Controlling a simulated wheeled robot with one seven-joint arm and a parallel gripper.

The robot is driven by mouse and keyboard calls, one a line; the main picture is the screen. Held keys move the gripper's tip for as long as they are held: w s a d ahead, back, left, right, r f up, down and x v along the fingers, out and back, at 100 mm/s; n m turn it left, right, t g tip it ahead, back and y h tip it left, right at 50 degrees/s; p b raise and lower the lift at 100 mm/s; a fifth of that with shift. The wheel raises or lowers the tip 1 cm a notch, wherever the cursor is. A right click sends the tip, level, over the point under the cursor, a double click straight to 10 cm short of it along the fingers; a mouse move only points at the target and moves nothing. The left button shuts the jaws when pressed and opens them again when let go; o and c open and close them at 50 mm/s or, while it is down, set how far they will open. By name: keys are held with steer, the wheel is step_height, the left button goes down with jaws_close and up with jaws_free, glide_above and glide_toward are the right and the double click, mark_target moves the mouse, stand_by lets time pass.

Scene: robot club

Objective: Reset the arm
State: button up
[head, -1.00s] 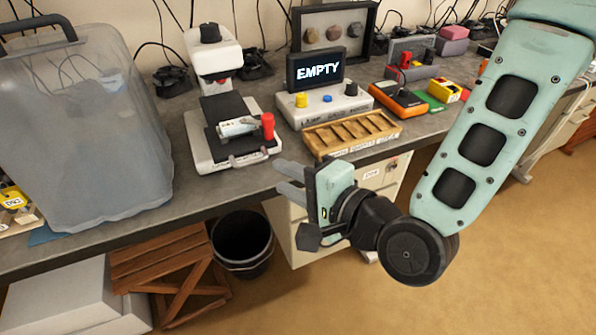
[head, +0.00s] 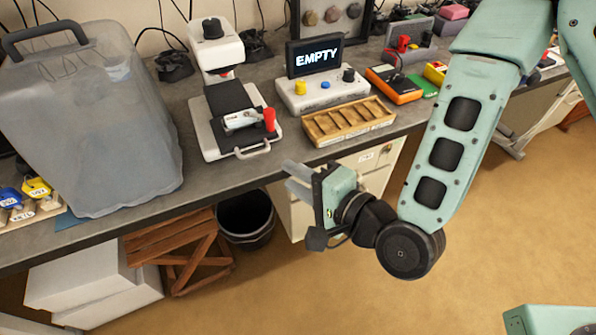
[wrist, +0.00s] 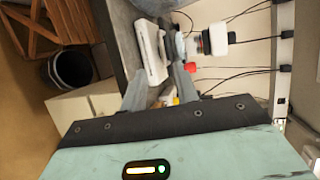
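My arm (head: 455,135), pale green with dark panels, comes down from the upper right of the head view and bends at a black round joint. My gripper (head: 289,174) points left, in front of the bench edge and below the slotted wooden tray. Its two grey fingers are apart, with nothing seen between them. In the wrist view my gripper (wrist: 159,76) also shows its fingers spread, with the bench beyond them.
The grey bench (head: 210,185) holds a translucent bin (head: 90,125), a device with a red knob (head: 269,119), an "EMPTY" display (head: 315,56) and a slotted wooden tray (head: 349,121). A black bucket (head: 247,222) and wooden crate (head: 180,248) stand below.

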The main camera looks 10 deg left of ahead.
steer(key=s+d+r+n+g+h, duration=0.4)
steer(key=s+d+n+h, duration=0.1)
steer(key=d+n, duration=0.3)
steer(key=s+d+r+n+g+h, duration=0.5)
steer(key=d+n+h, duration=0.2)
steer(key=d, duration=0.3)
steer(key=shift+s+d+r+n, duration=0.15)
steer(key=shift+d+r+n, duration=0.15)
steer(key=shift+d+n, duration=0.1)
stand_by(1.8)
